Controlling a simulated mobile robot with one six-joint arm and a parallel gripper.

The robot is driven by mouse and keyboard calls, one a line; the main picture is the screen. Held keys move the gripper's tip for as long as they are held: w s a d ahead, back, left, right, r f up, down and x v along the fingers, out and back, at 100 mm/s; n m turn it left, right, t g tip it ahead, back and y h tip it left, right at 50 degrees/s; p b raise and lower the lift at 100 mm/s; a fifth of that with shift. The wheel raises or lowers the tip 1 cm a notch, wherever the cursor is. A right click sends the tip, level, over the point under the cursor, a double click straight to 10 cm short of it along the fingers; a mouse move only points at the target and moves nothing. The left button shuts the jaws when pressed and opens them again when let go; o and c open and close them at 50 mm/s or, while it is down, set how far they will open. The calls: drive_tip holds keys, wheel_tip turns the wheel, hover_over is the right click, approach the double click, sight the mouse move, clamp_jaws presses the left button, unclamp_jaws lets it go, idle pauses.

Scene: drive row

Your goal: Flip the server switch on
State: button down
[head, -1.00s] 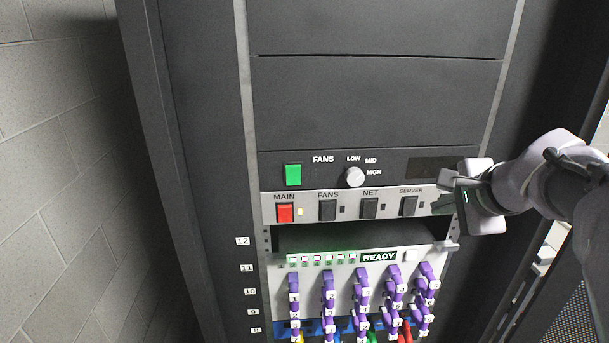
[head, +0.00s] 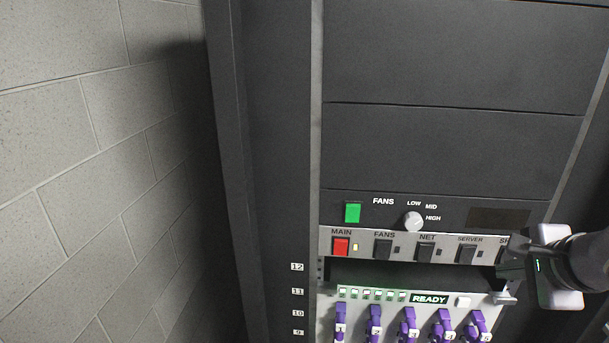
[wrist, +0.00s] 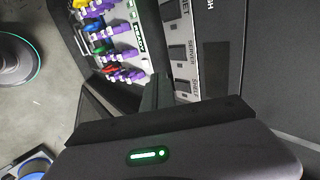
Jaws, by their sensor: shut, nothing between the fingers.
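The server switch (head: 466,254) is a black rocker under the label SERVER on the light switch strip (head: 368,236). The small indicator beside it is dark. It also shows in the wrist view (wrist: 177,54), sideways, above the fingers. My gripper (head: 507,258) is shut and empty, just right of the server switch in the head view.
The red MAIN switch (head: 341,246) has a lit yellow indicator. Black FANS (head: 383,249) and NET (head: 425,252) switches lie left of the server switch. A fan knob (head: 413,222) is above. Below are a dark gap and the READY panel (head: 454,312) with purple plugs (head: 409,322).

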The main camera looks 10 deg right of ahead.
drive_tip(key=shift+s+a, duration=0.1)
drive_tip(key=shift+s, duration=0.05)
approach(466, 262)
wheel_tip(466, 262, down, 4)
drive_tip(key=w, duration=0.2)
drive_tip(key=w+d, duration=0.1)
drive_tip(key=w, duration=0.1)
drive_tip(key=shift+f, duration=0.4)
drive_tip(key=shift+b, duration=0.95)
drive_tip(key=shift+w, duration=0.1)
